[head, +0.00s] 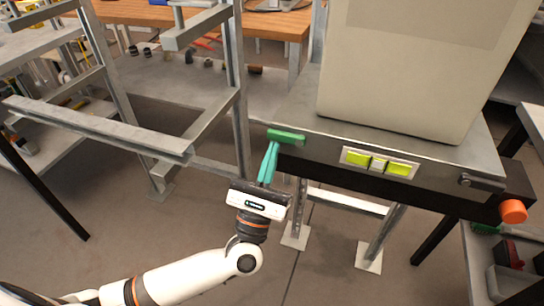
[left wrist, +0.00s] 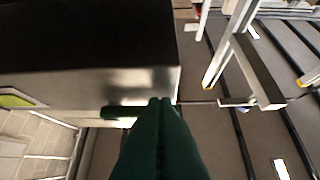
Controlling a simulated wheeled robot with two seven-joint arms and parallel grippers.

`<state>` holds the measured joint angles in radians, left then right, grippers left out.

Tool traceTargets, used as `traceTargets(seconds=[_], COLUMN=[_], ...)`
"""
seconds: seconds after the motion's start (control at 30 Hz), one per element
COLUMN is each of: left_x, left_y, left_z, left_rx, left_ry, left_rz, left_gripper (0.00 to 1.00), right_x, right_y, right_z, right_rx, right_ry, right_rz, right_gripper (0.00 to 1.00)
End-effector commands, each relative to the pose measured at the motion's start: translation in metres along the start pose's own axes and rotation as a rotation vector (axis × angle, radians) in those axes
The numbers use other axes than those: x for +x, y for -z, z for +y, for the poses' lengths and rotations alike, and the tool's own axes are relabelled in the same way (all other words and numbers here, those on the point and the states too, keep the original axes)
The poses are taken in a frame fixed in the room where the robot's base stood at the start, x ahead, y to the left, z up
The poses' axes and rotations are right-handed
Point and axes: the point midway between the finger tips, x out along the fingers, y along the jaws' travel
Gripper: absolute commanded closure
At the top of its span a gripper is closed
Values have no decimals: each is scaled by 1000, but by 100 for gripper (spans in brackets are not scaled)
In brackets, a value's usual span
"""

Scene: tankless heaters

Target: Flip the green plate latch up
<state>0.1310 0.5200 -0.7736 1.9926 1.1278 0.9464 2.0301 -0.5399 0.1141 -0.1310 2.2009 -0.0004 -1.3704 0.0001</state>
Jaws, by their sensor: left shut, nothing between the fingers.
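The green plate latch (head: 286,136) is a small green bar at the left end of the dark front edge of the heater's bench. In the left wrist view the latch (left wrist: 118,112) shows as a dark green bar, partly hidden behind my fingertips. My left gripper (head: 272,146) has green fingers and is shut and empty. Its fingertips are right at the latch, just below and left of it in the head view; I cannot tell whether they touch. In the left wrist view the shut fingers (left wrist: 160,102) reach up from the bottom centre. My right gripper is not in view.
A large beige box (head: 400,70) stands on the metal bench. The bench front carries a panel with yellow-green buttons (head: 378,163) and an orange knob (head: 512,211) at the right corner. A grey metal frame (head: 110,132) stands left of my gripper. Floor lies open below.

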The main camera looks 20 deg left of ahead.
Motion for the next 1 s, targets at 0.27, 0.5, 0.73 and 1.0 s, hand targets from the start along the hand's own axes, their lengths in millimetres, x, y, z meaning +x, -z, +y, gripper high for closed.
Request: traceTargets(seconds=[0.27,0.5,0.73,1.0], left_x=[1,4,9,19], left_y=[2,4,9,19], left_z=[-2,-4,-9,-14], left_rx=[28,67,155,319], left_ry=[-28,-65,-154,-317], left_rz=[0,1,0,1], left_gripper=[100,100,100,100], right_x=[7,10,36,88], right_y=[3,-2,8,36], right_z=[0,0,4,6], right_rx=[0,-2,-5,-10], right_ry=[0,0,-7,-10], right_rz=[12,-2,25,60], right_gripper=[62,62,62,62])
